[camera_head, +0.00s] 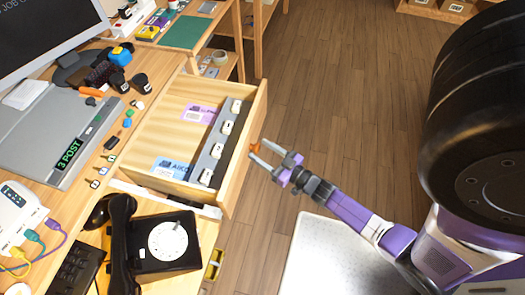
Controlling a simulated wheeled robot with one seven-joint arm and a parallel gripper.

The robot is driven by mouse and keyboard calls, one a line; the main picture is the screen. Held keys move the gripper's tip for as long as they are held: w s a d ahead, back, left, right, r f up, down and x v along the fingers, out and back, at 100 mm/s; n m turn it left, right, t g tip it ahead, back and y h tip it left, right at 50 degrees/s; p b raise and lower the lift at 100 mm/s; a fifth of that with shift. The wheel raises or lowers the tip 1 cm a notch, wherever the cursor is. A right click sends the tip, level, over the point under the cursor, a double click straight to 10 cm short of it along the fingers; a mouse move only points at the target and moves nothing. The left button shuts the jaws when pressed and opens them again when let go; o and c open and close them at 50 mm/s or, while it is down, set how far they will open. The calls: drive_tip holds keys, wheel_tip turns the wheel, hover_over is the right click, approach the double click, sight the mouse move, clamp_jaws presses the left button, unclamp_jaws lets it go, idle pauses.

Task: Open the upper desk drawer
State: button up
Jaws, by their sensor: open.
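The upper desk drawer (246,123) stands pulled out from the wooden desk, its inside showing from above. In it lie a grey power strip (217,150) with several white plugs and some cards, one purple (199,113) and one blue (171,168). My gripper (259,153) is open at the outer side of the drawer front, with its fingertips close to the front panel. An orange piece (255,147) shows at the fingertips. I cannot tell whether the fingers touch the drawer or its handle. The lower drawers are hidden.
A grey device (58,135) and a monitor (40,30) stand on the desk. A pale mat (335,262) lies below my arm. The wooden floor (350,80) beyond is clear.

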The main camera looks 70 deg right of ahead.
drive_tip(key=shift+s, duration=0.1)
drive_tip(key=v, duration=0.7)
drive_tip(key=shift+s+b, duration=0.3)
drive_tip(key=shift+b, duration=0.05)
drive_tip(key=shift+a, duration=0.1)
drive_tip(key=w+a+r+n+y, duration=0.1)
drive_tip(key=w+a+r+n, duration=0.2)
drive_tip(key=a+r, duration=0.45)
drive_tip(key=s+a+r+g+y, duration=0.1)
drive_tip(key=s+a+r+y, duration=0.1)
drive_tip(key=a+r, duration=0.5)
drive_tip(key=s+a+r+n+g+y+p, duration=0.1)
drive_tip(key=s+a+r+y, duration=0.2)
drive_tip(key=a+r, duration=0.5)
drive_tip(key=shift+s+r, duration=0.25)
drive_tip(key=shift+r, duration=0.7)
